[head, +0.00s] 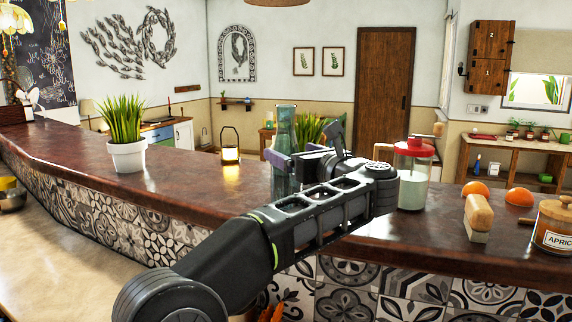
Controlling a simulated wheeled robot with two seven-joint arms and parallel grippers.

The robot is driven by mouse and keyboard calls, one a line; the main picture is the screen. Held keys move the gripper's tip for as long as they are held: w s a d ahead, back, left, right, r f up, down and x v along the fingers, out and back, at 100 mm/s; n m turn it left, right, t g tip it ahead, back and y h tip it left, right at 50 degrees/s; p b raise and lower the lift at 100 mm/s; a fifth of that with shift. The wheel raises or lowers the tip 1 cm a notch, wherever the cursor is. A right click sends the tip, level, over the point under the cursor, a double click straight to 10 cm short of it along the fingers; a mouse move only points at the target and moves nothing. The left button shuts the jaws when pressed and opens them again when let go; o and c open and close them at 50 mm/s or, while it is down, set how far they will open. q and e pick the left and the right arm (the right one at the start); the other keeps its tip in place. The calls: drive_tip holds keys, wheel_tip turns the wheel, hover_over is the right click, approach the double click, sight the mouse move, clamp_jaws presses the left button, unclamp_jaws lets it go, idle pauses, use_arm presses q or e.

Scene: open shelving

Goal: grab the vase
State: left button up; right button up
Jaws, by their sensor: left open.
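The vase (284,126) is a tall, slim piece of greenish see-through glass. It stands upright on the dark brown counter top (200,190), near the middle of the head view. My left arm comes in from the lower left and bends back toward the vase. My left gripper (287,160), with purple fingertips, is open at the vase's middle. One finger shows in front of or beside the glass, and part of the vase is hidden by the gripper. I cannot tell if the fingers touch it. My right gripper is not in view.
A potted plant (127,154) and a lit lantern (230,155) stand left of the vase. The counter between plant and vase is mostly clear.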

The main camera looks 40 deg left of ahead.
use_arm(q)
drive_tip(key=shift+w+a+p, duration=0.15)
drive_tip(key=shift+a+p, duration=0.2)
drive_tip(key=shift+a, duration=0.35)
drive_tip(key=shift+r, duration=0.1)
drive_tip(key=shift+w+a, duration=0.15)
drive_tip(key=shift+a, duration=0.1)
drive_tip(key=p+x, duration=0.2)
drive_tip(key=x, duration=0.1)
drive_tip(key=shift+w+a+r, duration=0.1)
drive_tip(key=shift+w+a, duration=0.1)
drive_tip(key=shift+a, duration=0.1)
drive_tip(key=shift+w+a+p, duration=0.2)
drive_tip(key=shift+a+p, duration=0.1)
drive_tip(key=shift+a, duration=0.1)
drive_tip(key=shift+c, duration=0.3)
clamp_jaws()
